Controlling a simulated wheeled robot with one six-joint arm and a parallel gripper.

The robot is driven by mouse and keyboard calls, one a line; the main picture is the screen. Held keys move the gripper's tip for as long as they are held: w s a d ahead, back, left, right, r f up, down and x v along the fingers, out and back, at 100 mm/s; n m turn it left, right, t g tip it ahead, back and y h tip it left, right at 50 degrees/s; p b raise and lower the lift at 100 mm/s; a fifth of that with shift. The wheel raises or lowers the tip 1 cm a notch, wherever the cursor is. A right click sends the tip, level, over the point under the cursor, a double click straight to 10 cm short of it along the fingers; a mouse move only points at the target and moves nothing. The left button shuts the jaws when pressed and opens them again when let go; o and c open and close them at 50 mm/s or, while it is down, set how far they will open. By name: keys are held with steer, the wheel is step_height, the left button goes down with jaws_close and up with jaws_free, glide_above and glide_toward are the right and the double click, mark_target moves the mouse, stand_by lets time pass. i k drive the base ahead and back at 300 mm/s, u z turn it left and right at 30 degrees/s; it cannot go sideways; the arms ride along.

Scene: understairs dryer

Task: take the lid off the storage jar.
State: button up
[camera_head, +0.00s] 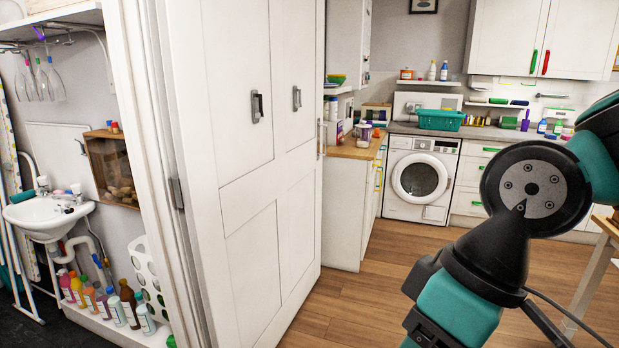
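No storage jar can be made out for certain. A small jar-like container (364,133) stands on the wooden worktop (352,150) by the open door, too small to tell whether it has a lid. My arm fills the right side of the view, with teal and black links. My gripper is out of view, so its state and what it may hold do not show.
A white panelled door (262,170) stands at centre left. Behind it are a washing machine or dryer (420,180) and a teal basket (440,120) on the counter. A sink (48,214) and several bottles (112,305) are at left. Wooden floor (375,290) is clear in the middle.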

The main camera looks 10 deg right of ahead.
mark_target(362, 134)
steer(key=z, duration=0.5)
steer(key=i, duration=1.7)
steer(key=z, duration=0.55)
steer(key=i, duration=2.05)
steer(key=u, duration=0.75)
steer(key=i, duration=1.45)
steer(key=u, duration=0.45)
